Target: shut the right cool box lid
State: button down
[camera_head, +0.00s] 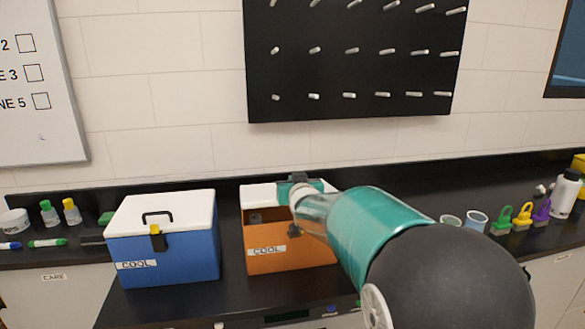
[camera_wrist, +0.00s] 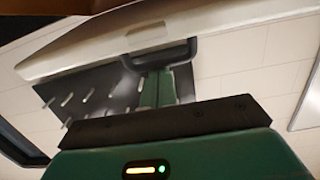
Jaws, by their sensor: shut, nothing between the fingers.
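The right cool box (camera_head: 290,262) is orange, with a "COOL" label on its front, and stands on the dark bench. Its white lid (camera_head: 258,195) is raised at the back, and the dark inside shows below it. My gripper (camera_head: 298,180) is at the lid's upper part, with my arm covering the box's right side. In the wrist view, the pale lid (camera_wrist: 80,50) crosses the top with its dark handle (camera_wrist: 160,57). My green fingers (camera_wrist: 158,88) are together beside the handle; I cannot tell whether they touch it.
The blue cool box (camera_head: 175,255) stands to the left with its white lid shut. Cups (camera_head: 476,221), coloured clips (camera_head: 523,215) and a white bottle (camera_head: 564,195) stand at right. A black pegboard (camera_head: 350,60) hangs behind.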

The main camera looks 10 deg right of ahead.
jog(key=f, duration=0.2)
jog(key=s+f, duration=0.1)
jog(key=f, duration=0.1)
jog(key=s+f, duration=0.1)
jog(key=f, duration=0.1)
jog(key=shift+s, duration=0.25)
jog(key=shift+s+f, duration=0.15)
jog(key=shift+f, duration=0.4)
jog(key=s+r, duration=0.4)
jog(key=s, duration=0.9)
jog(key=s+f+g, duration=0.2)
jog(key=s+g, duration=0.3)
jog(key=s, duration=0.8)
jog(key=s+f+g, duration=0.2)
jog(key=s+g, duration=0.3)
jog(key=s, duration=0.8)
jog(key=shift+f+g, duration=0.35)
jog(key=shift+g, duration=0.05)
